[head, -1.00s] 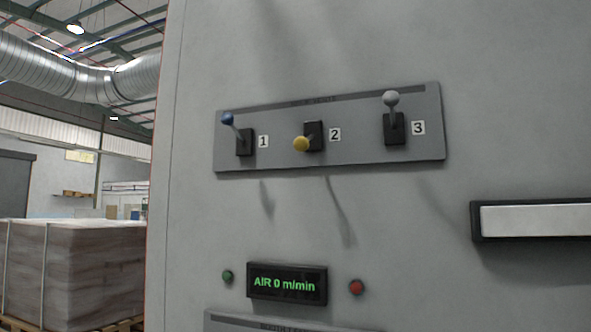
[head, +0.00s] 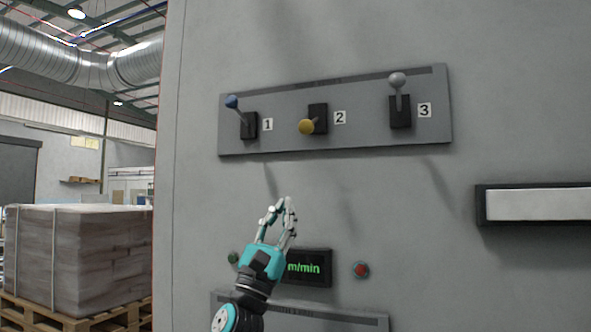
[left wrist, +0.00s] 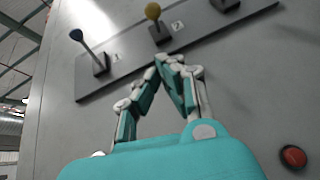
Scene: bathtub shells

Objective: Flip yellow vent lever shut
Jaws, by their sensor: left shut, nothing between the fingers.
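The yellow vent lever (head: 307,126) is the middle of three on a grey panel (head: 285,148), beside the label 2. Its knob points out and down in the head view. It also shows in the left wrist view (left wrist: 153,12), beyond my fingertips. My left gripper (head: 287,203) is below the panel, in front of the machine wall, with its fingertips together and nothing held. It is apart from the lever. It fills the lower middle of the left wrist view (left wrist: 172,60). My right gripper is not in view.
A blue lever (head: 232,102) marked 1 and a grey lever (head: 397,80) marked 3 flank the yellow one, both pointing up. A display (head: 310,268), partly hidden by my gripper, and a red button (head: 360,270) sit below. A handle bar (head: 535,205) juts at right.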

